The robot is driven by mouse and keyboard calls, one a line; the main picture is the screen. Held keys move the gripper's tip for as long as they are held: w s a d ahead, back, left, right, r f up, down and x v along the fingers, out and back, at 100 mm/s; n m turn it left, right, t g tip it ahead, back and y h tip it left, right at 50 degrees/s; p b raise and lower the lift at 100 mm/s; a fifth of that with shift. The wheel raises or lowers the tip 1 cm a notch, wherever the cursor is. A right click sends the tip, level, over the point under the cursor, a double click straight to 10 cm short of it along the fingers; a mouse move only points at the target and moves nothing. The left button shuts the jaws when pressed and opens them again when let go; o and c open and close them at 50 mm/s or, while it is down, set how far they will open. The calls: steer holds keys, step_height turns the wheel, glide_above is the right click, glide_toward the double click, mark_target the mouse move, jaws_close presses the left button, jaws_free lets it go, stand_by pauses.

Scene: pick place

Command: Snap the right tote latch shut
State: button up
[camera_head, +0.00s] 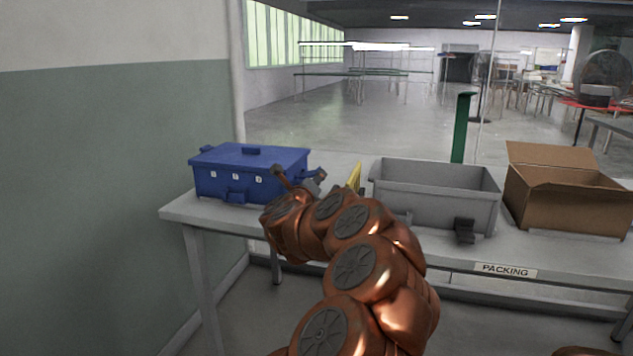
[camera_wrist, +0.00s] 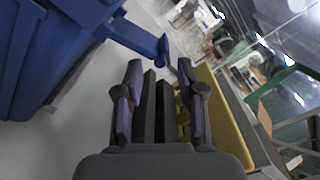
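The blue tote (camera_head: 225,178) with a lid on it stands at the left end of the table. Its right latch (camera_wrist: 137,38) is a blue arm sticking out from the tote's side in the wrist view, with a thicker knob at its end. The latch stands away from the tote wall.
The table (camera_head: 176,213) also carries a yellow item (camera_head: 354,176), a grey bin (camera_head: 430,205) and an open cardboard box (camera_head: 565,205) to the right. In the wrist view the yellow item (camera_wrist: 225,125) is close beside my right finger. A wall stands to the left.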

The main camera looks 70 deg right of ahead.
steer(key=shift+w+d, duration=0.1)
steer(key=shift+d, duration=0.55)
steer(key=shift+c, duration=0.3)
jaws_close()
